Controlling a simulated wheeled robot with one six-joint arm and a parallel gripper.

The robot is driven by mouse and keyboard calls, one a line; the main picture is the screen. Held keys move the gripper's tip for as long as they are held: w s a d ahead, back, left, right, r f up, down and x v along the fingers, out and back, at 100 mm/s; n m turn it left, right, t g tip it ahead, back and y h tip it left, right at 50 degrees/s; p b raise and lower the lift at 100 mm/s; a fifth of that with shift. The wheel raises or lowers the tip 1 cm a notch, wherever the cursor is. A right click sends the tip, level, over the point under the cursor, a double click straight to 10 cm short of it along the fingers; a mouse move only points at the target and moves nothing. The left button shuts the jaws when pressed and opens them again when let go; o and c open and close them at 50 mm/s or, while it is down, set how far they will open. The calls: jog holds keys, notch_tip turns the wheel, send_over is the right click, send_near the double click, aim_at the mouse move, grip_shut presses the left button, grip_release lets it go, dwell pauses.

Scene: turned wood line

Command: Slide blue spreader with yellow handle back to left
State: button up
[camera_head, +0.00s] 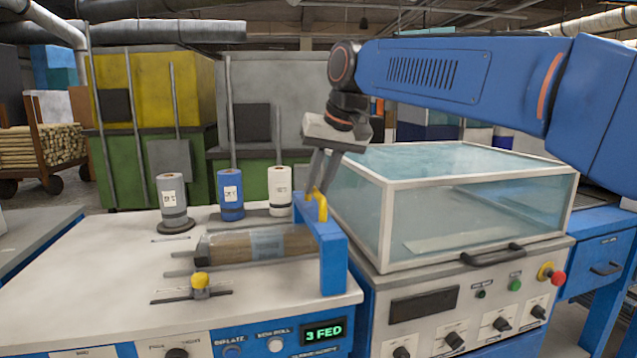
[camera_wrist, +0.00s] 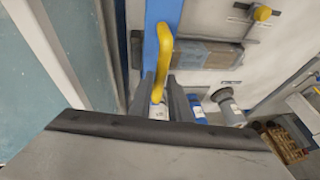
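The blue spreader (camera_head: 334,262) is an upright frame at the right end of the bench top, at the right end of a wood-coloured roll. Its yellow handle (camera_head: 321,205) arches from its top. My gripper (camera_head: 320,190) points down at the handle from above. In the wrist view the yellow handle (camera_wrist: 164,58) runs between the two dark fingers of my gripper (camera_wrist: 160,88), with gaps visible beside it, so the fingers look open. Contact with the handle cannot be told. The blue spreader (camera_wrist: 152,35) shows as a bar behind the handle.
The wood-coloured roll (camera_head: 262,243) lies left of the spreader, with a yellow knob (camera_head: 201,281) in front. Grey (camera_head: 172,195), blue (camera_head: 231,193) and white (camera_head: 280,190) cylinders stand behind it. A glass-covered machine (camera_head: 470,210) stands close on the right. The left bench top is clear.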

grip_shut()
jog(key=shift+a, duration=0.1)
